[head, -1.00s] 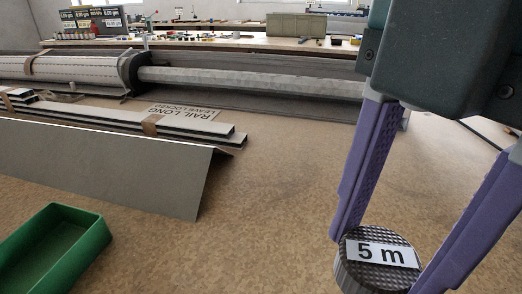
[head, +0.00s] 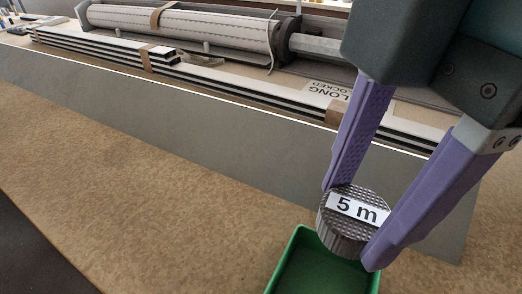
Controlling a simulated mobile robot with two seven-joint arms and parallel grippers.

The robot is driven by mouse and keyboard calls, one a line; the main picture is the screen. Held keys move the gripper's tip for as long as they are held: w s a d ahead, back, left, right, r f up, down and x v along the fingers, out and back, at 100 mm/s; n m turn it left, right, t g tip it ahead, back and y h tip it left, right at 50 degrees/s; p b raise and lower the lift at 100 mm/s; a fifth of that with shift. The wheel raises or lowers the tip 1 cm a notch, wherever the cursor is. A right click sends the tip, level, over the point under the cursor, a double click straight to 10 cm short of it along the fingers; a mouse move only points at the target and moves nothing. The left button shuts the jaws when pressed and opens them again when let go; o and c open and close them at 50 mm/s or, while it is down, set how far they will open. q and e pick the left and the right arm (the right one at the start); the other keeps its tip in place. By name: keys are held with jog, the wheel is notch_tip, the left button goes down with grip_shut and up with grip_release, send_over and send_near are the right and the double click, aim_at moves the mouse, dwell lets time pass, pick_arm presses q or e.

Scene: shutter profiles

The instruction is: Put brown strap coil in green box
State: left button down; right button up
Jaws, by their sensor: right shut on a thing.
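A round, grey-brown strap coil (head: 343,226) with a white "5 m" label is in the head view, right of centre. My right gripper (head: 347,218) is shut on it, one purple finger on each side. The green box (head: 288,262) stands at the bottom of the view, below and behind the coil in the picture. The coil overlaps the box's far part; its height above the box cannot be told exactly. The box's visible floor looks empty, and its near end is cut off by the frame. My left gripper is not in view.
A long grey sheet profile (head: 200,130) runs diagonally behind the box. Beyond it lie stacked rails (head: 110,52) with brown bands and a roller tube (head: 190,27). The brown tabletop (head: 130,190) at left is clear.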

jog(key=f+b, duration=0.1)
jog(key=f, duration=0.6)
jog(key=f+b, duration=0.1)
jog(key=f, duration=0.6)
jog(key=shift+s+d+f+b, duration=0.2)
jog(key=shift+f+b, duration=0.1)
jog(key=shift+f, duration=0.05)
jog(key=shift+w+f+b, duration=0.1)
jog(key=shift+f+b, duration=0.4)
jog(key=shift+f, duration=1.85)
jog(key=shift+f, duration=0.1)
jog(key=o, duration=1.4)
jog(key=shift+c, duration=0.2)
